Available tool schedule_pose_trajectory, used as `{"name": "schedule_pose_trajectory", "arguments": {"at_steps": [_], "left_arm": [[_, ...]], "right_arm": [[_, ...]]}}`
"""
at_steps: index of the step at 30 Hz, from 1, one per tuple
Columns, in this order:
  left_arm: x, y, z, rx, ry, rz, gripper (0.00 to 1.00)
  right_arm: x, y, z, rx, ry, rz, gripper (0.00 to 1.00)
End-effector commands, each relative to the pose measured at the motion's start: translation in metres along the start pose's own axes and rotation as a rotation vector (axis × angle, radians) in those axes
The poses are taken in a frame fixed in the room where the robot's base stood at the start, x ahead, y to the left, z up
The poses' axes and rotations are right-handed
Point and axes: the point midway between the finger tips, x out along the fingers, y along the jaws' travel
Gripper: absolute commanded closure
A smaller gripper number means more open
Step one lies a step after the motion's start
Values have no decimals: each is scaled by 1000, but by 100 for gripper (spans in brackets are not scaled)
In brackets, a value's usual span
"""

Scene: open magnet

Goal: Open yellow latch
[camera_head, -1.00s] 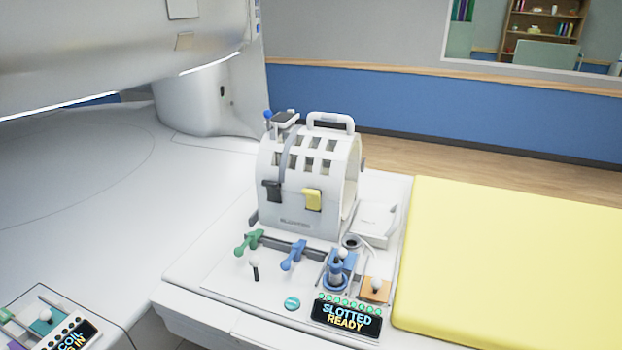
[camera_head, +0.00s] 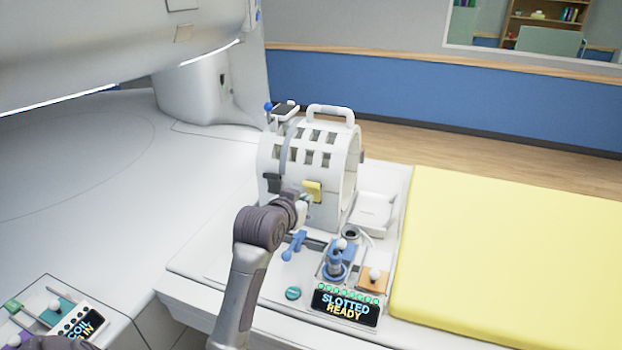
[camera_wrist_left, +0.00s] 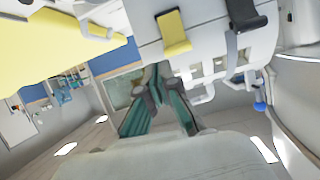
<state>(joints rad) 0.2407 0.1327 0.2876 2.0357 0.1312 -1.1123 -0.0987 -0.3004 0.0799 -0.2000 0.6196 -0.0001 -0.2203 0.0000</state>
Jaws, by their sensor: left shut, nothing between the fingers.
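The yellow latch (camera_head: 313,191) sits on the front of the white slotted coil (camera_head: 325,150), right of a dark grey latch (camera_head: 273,182). My left arm comes up from the bottom, and the left gripper (camera_head: 304,197) is at the coil's front, close to the latch's lower end. In the left wrist view, which is turned over, the yellow latch (camera_wrist_left: 173,32) lies just beyond the shut, empty fingers (camera_wrist_left: 160,72). I cannot tell whether they touch it.
Blue levers (camera_head: 293,245), a blue joystick (camera_head: 335,262) and a display reading SLOTTED READY (camera_head: 346,306) are in front of the coil. A yellow pad (camera_head: 510,260) lies to the right. My arm hides the green lever. Free white surface (camera_head: 80,200) is at left.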

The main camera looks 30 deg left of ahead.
Motion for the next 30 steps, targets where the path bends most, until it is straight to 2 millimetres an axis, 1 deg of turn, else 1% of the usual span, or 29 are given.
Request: {"name": "schedule_pose_trajectory", "arguments": {"at_steps": [1,3,7,17,20,23,25,30], "left_arm": [[4,-9,-21,-21,43,-10,100],[8,-18,-39,-42,84,-20,100],[10,-26,-56,-62,123,-30,100],[10,-28,-58,-63,127,-32,100],[13,-28,-59,-64,126,-31,100],[23,-28,-61,-64,125,-31,100],[34,-28,-63,-64,125,-30,100],[67,-29,-68,-64,124,-30,100]], "right_arm": [[0,0,0,0,0,0,60],[0,0,0,0,0,0,60],[0,0,0,0,0,0,60],[0,0,0,0,1,0,60],[-1,0,-1,0,1,0,60],[-4,0,-1,0,1,0,60],[-8,0,-1,0,1,0,60],[-17,0,-2,0,1,0,60]]}}
